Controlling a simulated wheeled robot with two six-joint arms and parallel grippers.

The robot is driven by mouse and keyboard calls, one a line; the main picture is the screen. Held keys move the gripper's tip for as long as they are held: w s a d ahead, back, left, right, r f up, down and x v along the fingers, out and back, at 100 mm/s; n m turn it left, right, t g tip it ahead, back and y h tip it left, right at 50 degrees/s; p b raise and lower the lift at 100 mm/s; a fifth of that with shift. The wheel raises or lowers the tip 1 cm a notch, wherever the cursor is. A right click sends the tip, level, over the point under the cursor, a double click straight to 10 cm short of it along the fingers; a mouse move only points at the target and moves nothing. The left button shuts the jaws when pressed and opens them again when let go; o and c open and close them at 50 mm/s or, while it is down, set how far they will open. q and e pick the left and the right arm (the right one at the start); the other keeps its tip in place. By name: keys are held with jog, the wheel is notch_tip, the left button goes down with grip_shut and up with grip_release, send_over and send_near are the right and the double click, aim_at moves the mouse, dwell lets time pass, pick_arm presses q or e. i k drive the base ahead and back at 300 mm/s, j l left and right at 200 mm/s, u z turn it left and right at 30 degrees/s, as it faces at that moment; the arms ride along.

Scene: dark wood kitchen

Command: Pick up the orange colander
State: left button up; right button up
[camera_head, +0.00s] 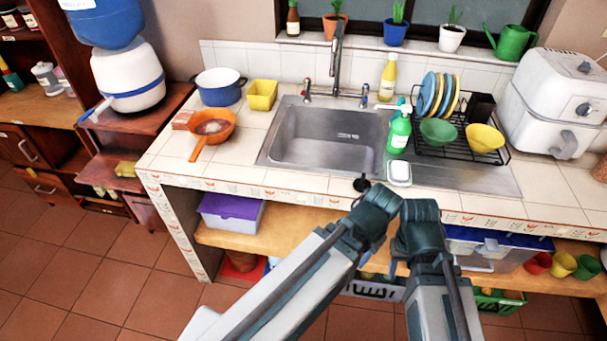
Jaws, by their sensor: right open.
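The orange colander (211,127) sits upright on the white tiled counter, left of the sink. It looks like a shallow round bowl with a handle pointing toward the front edge. Nothing covers it. My grey and teal arm links rise from the bottom of the view to the counter's front edge, well to the right of the colander. I cannot make out my left gripper.
A blue pot (220,94) and a yellow container (262,95) stand behind the colander. The sink (328,140) lies to its right. A green bottle (399,133), a dish rack (460,150) and a white air fryer (556,100) stand farther right. The front-left counter is clear.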

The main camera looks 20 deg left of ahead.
aim_at(212, 126)
jog(key=u, duration=1.5)
jog(key=j+z, duration=0.15)
jog(key=z, duration=0.3)
jog(key=i+j+z, duration=0.1)
jog(key=z, duration=0.35)
jog(key=j+z, duration=0.25)
jog(key=j, duration=0.3)
jog(key=k+j+z, duration=0.2)
jog(key=j, duration=0.3)
jog(key=j+z, duration=0.25)
jog(key=j, duration=0.3)
jog(key=k+j, duration=0.1)
jog(key=j, duration=0.35)
jog(key=k+j, duration=0.1)
jog(key=j, duration=0.3)
jog(key=k+j, duration=0.1)
jog(key=j, duration=0.35)
jog(key=k+j, duration=0.1)
jog(key=j, duration=0.3)
